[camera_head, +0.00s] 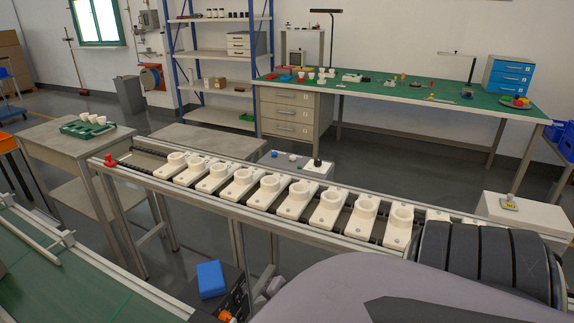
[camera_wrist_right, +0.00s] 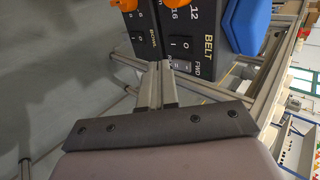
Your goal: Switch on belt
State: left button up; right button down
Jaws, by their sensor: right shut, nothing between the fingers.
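The black control box (camera_head: 236,295) stands low beside the conveyor in the head view, partly hidden at the bottom edge. In the right wrist view its face (camera_wrist_right: 190,45) shows the word BELT, a switch marked 0 and I, and a label FWD. My right gripper (camera_wrist_right: 158,66) is shut and empty, its fingertips close to the box's face just beside the BELT switch; I cannot tell whether they touch. The conveyor (camera_head: 232,212) runs across the head view with several white socket carriers (camera_head: 243,183) on it. My left gripper is not in view.
Orange knobs (camera_wrist_right: 182,5) stick out from the box above the switches. A red button (camera_head: 109,160) is at the conveyor's left end. A green-topped workbench (camera_head: 400,91) stands behind. My right arm fills the lower right.

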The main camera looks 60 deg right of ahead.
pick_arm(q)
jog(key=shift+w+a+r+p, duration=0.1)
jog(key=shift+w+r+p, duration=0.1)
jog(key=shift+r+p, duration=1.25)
pick_arm(e)
jog(key=v, duration=0.7)
jog(key=shift+r, duration=0.5)
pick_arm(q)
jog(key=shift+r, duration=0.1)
pick_arm(e)
jog(key=shift+s, duration=0.1)
